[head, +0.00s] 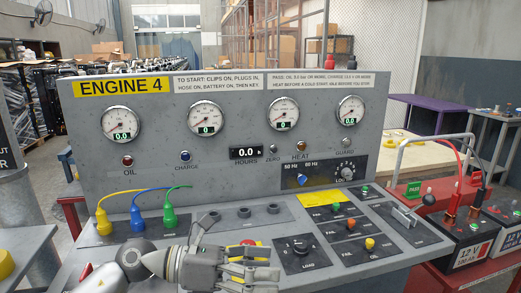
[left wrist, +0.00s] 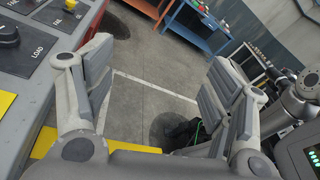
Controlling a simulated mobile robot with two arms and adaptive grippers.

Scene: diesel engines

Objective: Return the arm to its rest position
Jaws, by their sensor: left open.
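My left arm comes in at the bottom of the head view, and its left gripper (head: 268,263) points right, in front of the lower edge of the grey engine console (head: 215,165). In the left wrist view the left gripper (left wrist: 162,68) has its two padded fingers wide apart. Nothing is between them; the concrete floor shows through the gap. In the head view the gripper covers part of the console's sloped front. I cannot tell its exact distance from the panel. My right gripper is not in view.
The console's LOAD knob (head: 302,247) is close right of the gripper. Yellow, blue and green plugs (head: 136,222) sit left. Two batteries (head: 470,250) stand on a red cart at right. In the left wrist view, a blue table (left wrist: 200,28) stands beyond open floor.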

